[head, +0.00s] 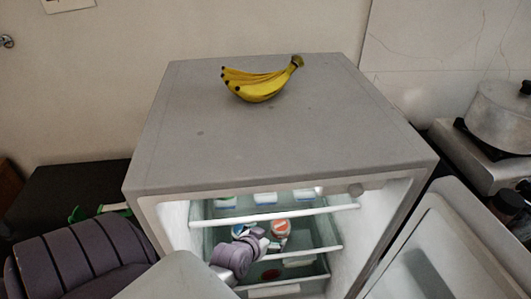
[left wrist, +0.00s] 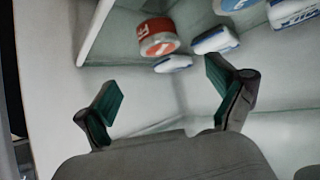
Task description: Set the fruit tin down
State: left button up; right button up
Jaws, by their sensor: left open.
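The fruit tin, a short round tin with a red-orange and white label (head: 280,229), is inside the open fridge near the upper shelf bars. It also shows in the left wrist view (left wrist: 158,38), upper middle, beyond the fingertips. My left gripper (head: 262,242) reaches into the fridge, just left of the tin. In the left wrist view my left gripper (left wrist: 163,88) has its green-padded fingers wide apart, with nothing between them. The tin stands clear of both fingers. Its base is partly hidden in the head view. My right gripper is not in view.
The fridge (head: 290,130) has bananas (head: 262,85) on top. Its open door (head: 455,245) is at right. White cartons (left wrist: 215,40) stand near the tin. Shelf edges (head: 290,212) lie close to my arm. A pot (head: 500,115) stands on a stove at right.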

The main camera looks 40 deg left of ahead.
pick_arm(q)
jog(key=shift+v, duration=0.8)
jog(key=w+d+m+t+h, duration=0.1)
jog(key=w+d+m+h, duration=0.1)
jog(key=w+d, duration=0.35)
jog(key=s+d+f+g, duration=0.1)
jog(key=s+d+f, duration=0.2)
jog(key=f, duration=0.5)
jog(key=s+d+f+g, duration=0.2)
jog(key=s+d+f, duration=0.15)
jog(key=f, duration=0.35)
jog(key=s+a+f+m+g, duration=0.1)
jog(key=s+f+g, duration=0.1)
jog(key=s+f, duration=0.5)
jog(key=s+a+f+g, duration=0.1)
jog(key=s+f+g, duration=0.2)
jog(key=s+f, duration=0.4)
jog(key=s+a+f+m+g, duration=0.1)
jog(key=s+f, duration=0.6)
jog(key=s, duration=1)
jog(key=shift+s+f+m+g, duration=0.25)
jog(key=shift+s+m+g, duration=0.05)
jog(key=shift+g, duration=0.4)
